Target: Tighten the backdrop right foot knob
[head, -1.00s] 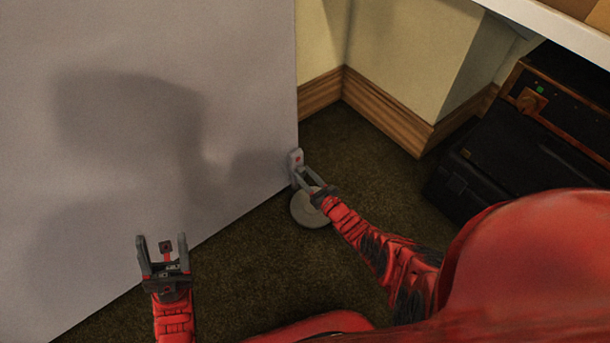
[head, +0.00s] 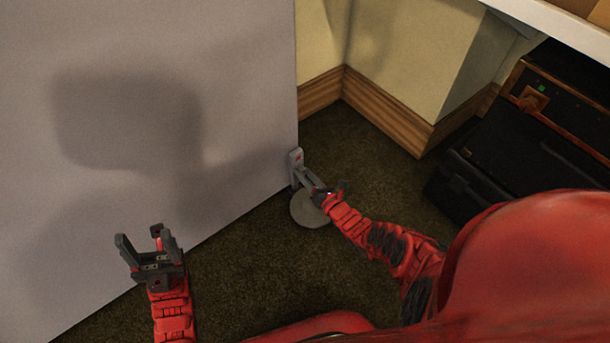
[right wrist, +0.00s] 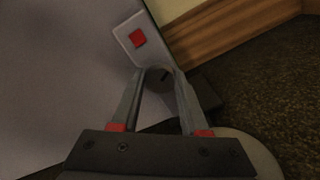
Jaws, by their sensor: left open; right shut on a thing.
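The backdrop (head: 150,130) is a large grey panel on the left of the head view. At its lower right corner is a pale bracket (head: 296,157) with a red square, also in the right wrist view (right wrist: 130,42). A round grey foot disc (head: 308,211) lies on the floor below. My right gripper (head: 299,180) is shut on the foot knob (right wrist: 158,77), a small grey round piece with a dark slot, between its fingertips just below the bracket. My left gripper (head: 142,238) is open and empty in front of the backdrop's lower part.
Wooden baseboards (head: 385,115) and a wall corner stand behind the foot. Black cases (head: 520,150) sit at the right under a white-edged shelf (head: 560,35). Dark carpet (head: 260,260) is clear between my two arms.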

